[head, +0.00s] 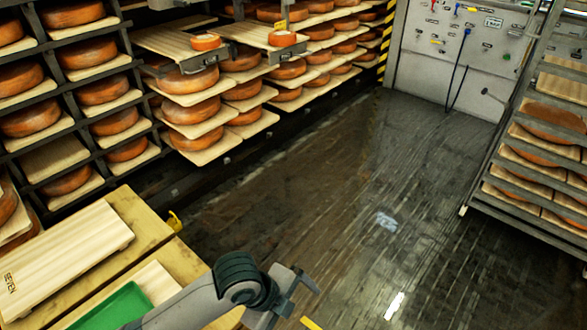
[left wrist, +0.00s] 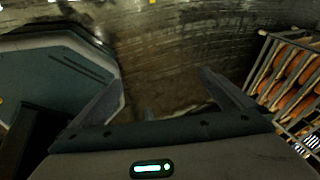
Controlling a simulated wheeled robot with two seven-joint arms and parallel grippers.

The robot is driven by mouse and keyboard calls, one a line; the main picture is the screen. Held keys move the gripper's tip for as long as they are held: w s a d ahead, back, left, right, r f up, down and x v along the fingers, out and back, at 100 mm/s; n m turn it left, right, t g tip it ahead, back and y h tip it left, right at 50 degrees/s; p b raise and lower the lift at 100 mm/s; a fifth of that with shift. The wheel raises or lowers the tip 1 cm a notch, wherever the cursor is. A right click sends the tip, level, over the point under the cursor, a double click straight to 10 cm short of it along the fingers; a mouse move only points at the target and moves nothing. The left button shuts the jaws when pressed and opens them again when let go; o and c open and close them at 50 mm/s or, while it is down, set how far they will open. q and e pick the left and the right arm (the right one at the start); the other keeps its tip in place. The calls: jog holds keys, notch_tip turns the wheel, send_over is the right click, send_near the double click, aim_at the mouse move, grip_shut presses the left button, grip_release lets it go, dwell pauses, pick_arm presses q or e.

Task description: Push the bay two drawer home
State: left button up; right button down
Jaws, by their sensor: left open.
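Two wooden drawer boards stick out of the cheese rack at the upper left, a left drawer (head: 160,42) and a right drawer (head: 245,33). Each has a dark metal front bracket and carries a small orange cheese wheel, one on the left drawer (head: 206,42) and one on the right drawer (head: 282,38). I cannot read which is bay two. My left gripper (head: 298,292) is low at the bottom centre, well apart from both drawers. Its two fingers are spread and empty in the left wrist view (left wrist: 165,92). My right gripper is out of view.
A bench (head: 150,225) with a wooden board (head: 70,255) and green tray (head: 115,310) stands at the lower left. Another cheese rack (head: 480,195) stands at the right. A grey panel (head: 450,60) is at the back. The wet floor (head: 330,180) between is clear.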

pick_arm(q)
jog(key=s+a+f+n+t+y+p, duration=0.1)
jog(key=s+a+f+n+y, duration=0.1)
jog(key=s+a+f+n, duration=0.6)
jog(key=s+a+f+n+t+y+p, duration=0.15)
jog(key=s+a+f+n, duration=0.25)
jog(key=a+f+n, duration=0.65)
notch_tip(320, 180, down, 13)
jog(key=s+a+n+t+p, duration=0.1)
jog(key=n+p, duration=0.3)
jog(key=p, duration=0.4)
jog(key=shift+s+r, duration=0.15)
jog(key=shift+s, duration=0.5)
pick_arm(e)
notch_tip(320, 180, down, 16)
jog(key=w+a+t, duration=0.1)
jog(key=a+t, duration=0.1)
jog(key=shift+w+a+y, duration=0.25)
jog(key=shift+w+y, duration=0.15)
pick_arm(q)
jog(key=shift+t, duration=0.25)
jog(key=shift+c, duration=0.6)
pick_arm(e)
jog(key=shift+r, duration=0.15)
